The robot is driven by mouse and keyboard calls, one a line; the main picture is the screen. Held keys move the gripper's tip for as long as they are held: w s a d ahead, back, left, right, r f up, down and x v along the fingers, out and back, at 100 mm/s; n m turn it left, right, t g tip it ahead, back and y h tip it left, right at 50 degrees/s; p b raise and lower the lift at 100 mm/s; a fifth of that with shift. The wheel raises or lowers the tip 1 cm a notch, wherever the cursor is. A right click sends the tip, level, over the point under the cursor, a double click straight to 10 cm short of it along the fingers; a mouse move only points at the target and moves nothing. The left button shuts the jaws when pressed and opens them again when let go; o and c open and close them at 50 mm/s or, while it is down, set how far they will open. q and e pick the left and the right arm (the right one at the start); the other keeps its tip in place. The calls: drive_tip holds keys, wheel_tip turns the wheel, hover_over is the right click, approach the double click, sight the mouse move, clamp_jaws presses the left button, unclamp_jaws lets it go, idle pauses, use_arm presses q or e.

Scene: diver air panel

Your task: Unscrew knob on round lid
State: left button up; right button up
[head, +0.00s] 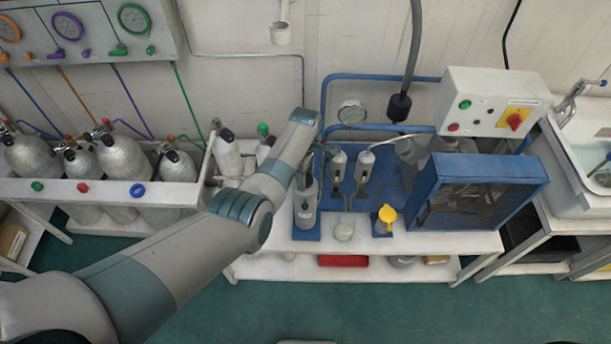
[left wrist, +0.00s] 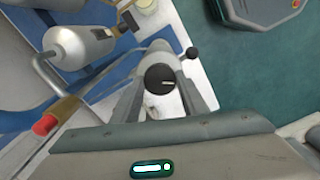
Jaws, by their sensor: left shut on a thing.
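A black round knob (left wrist: 160,78) with a white line sits on the round lid of a grey canister, seen from above in the left wrist view. The grey canister (head: 306,208) stands on a blue base at the left of the bench in the head view. My left gripper (left wrist: 162,88) has a finger on each side of the knob and is shut on it. In the head view, my left arm hides most of the lid and knob, and the fingertips are hard to make out. My right gripper is not in view.
Two filter cylinders (head: 337,168) with hoses stand right of the canister. A pressure gauge (head: 352,112) and blue pipes are behind.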

use_arm(q)
drive_tip(key=shift+r+n, duration=0.1)
drive_tip(key=shift+n, duration=1.1)
drive_tip(key=shift+w, duration=0.1)
drive_tip(key=o, duration=1.1)
